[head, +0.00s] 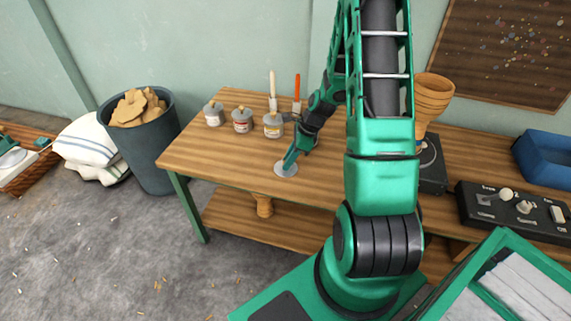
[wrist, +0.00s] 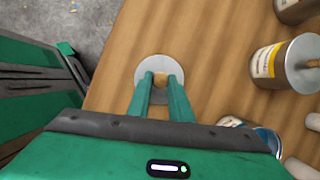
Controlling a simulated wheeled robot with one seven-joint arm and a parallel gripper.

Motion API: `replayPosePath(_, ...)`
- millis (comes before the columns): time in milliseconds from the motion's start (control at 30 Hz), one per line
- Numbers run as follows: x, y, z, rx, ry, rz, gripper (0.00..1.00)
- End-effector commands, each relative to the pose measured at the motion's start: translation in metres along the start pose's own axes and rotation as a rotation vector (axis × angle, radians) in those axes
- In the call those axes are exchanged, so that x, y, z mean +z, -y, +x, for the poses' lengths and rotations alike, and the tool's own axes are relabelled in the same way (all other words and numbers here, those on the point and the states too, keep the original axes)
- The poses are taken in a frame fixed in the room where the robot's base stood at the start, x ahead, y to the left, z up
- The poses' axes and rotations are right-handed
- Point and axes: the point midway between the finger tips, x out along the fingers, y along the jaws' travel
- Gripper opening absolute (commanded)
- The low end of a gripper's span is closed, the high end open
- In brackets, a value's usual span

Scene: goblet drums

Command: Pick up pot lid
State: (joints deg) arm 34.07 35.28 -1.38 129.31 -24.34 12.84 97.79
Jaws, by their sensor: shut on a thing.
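My gripper's two green fingers (wrist: 160,82) are closed in on the knob, one on each side. The fingers hide the lower part of the lid. I cannot tell whether the lid touches the table top.
Several lidded jars (head: 243,120) stand on the table (head: 190,150) behind my gripper, with two upright tools (head: 272,90). A dark bucket (head: 150,150) stands left of the table.

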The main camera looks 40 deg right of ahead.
Motion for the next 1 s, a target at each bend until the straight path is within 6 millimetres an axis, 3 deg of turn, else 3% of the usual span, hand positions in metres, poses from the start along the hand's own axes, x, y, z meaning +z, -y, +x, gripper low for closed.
replayPosePath(167,0.004,0.001,-0.009,-0.002,0.0,-0.001,0.0)
replayPosePath(367,0.015,0.001,-0.037,-0.005,0.001,-0.002,0.0)
replayPosePath(700,0.072,-0.062,-0.062,-0.001,0.001,-0.006,0.0)
replayPosePath(1000,0.099,-0.091,-0.073,0.0,0.0,-0.001,0.0)
